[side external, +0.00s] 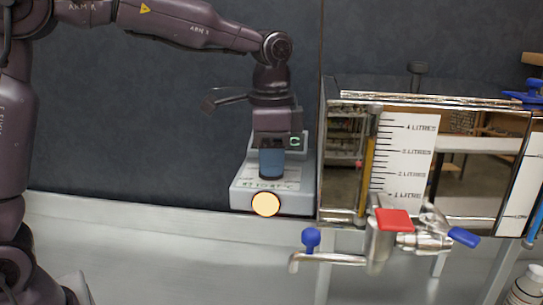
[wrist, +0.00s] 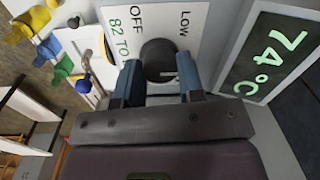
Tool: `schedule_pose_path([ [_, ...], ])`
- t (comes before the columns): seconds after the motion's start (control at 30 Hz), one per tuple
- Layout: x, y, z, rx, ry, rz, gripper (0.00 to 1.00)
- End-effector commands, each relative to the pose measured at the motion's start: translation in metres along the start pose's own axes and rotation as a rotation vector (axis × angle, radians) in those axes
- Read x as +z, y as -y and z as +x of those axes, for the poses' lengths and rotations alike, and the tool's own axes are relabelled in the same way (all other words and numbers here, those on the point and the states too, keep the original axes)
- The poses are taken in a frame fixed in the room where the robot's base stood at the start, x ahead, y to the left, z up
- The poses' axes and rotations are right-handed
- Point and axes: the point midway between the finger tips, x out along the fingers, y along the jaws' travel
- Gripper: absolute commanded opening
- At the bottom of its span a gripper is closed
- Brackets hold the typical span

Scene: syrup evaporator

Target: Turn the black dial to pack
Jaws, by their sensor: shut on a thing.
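The black dial (wrist: 157,58) sits on a white label plate (wrist: 112,35) in the wrist view. The words "OFF", "LOW" and part of "82 TO" show around it; I see no "pack" marking, and part of the plate is hidden by my gripper. My gripper (wrist: 159,66) has its two blue fingers shut on the dial, one on each side. A pale mark shows near the dial's lower right, but I cannot tell where it points. In the side view my gripper (side external: 270,172) points down onto the grey control box (side external: 240,190), and its fingers hide the dial.
A display (wrist: 275,55) reading 74°C is beside the plate. A round, lit yellow button (side external: 265,204) is on the box front. Right of it stands the shiny evaporator tank (side external: 335,150) with a litre scale (side external: 405,150) and a red-handled tap (side external: 394,220).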

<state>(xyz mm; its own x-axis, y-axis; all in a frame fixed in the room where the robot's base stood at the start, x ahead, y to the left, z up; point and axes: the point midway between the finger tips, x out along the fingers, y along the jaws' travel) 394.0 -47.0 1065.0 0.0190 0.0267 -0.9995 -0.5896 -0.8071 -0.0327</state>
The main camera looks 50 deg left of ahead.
Motion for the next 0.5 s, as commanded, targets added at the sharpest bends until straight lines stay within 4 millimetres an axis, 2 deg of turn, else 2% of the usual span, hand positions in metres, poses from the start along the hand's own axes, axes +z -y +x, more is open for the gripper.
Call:
schedule_pose_path([
  [0.13,-0.0002,0.0002,-0.0015,-0.002,-0.003,-0.001,0.12],
  [0.17,-0.0002,0.0002,-0.0015,-0.002,-0.003,-0.001,0.42],
  [0.23,-0.0002,0.0002,-0.0013,-0.002,-0.003,-0.002,0.58],
  [0.27,-0.0001,0.0002,-0.0012,-0.002,-0.002,-0.002,0.61],
  [0.5,-0.0001,0.0001,-0.0009,-0.001,-0.001,-0.002,0.61],
])
